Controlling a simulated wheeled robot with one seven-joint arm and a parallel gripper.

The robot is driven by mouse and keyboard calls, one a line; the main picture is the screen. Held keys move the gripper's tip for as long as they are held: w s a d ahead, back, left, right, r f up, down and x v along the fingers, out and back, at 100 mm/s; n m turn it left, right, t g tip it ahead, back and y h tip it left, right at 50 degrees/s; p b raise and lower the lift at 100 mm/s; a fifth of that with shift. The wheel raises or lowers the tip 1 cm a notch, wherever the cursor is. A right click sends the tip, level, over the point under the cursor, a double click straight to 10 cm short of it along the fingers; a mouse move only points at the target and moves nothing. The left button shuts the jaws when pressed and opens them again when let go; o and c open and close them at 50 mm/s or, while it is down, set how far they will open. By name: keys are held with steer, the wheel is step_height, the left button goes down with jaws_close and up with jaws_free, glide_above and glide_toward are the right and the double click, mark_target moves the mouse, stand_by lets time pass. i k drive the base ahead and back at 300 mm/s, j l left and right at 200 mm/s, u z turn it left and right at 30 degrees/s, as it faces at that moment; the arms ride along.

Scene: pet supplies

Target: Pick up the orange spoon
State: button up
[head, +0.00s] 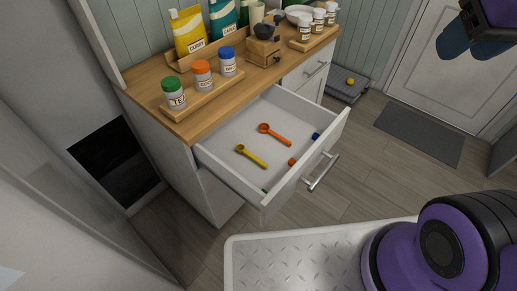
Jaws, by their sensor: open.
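The orange spoon (274,134) lies in the open drawer (226,136), towards its back, with its round bowl at the upper left and its handle pointing lower right. A yellow spoon (251,156) lies apart from it, to the lower left in the same drawer. Nothing covers the orange spoon. A purple and dark part of my arm shows at the top right, away from the drawer. I cannot make out my gripper there.
Small orange (292,162) and blue (315,136) items lie near the drawer front, which has a metal handle (322,172). Lidded jars (202,75) and a wooden grinder (263,47) stand on the countertop above. A grey mat (420,132) lies on the floor.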

mark_target(263, 128)
steer(key=i+l+u, duration=0.15)
steer(key=l, duration=0.6)
steer(key=i+l+u, duration=0.2)
steer(key=l, duration=0.55)
steer(key=l+u, duration=0.15)
steer(key=l, duration=0.6)
steer(key=i+l+u, duration=0.1)
steer(key=i+l, duration=0.15)
steer(key=i+l+u, duration=0.1)
steer(key=i+l, duration=0.15)
steer(key=l, duration=0.15)
steer(key=i+l+u, duration=0.1)
steer(key=l, duration=0.3)
steer(key=i+u, duration=0.1)
steer(key=u, duration=2.25)
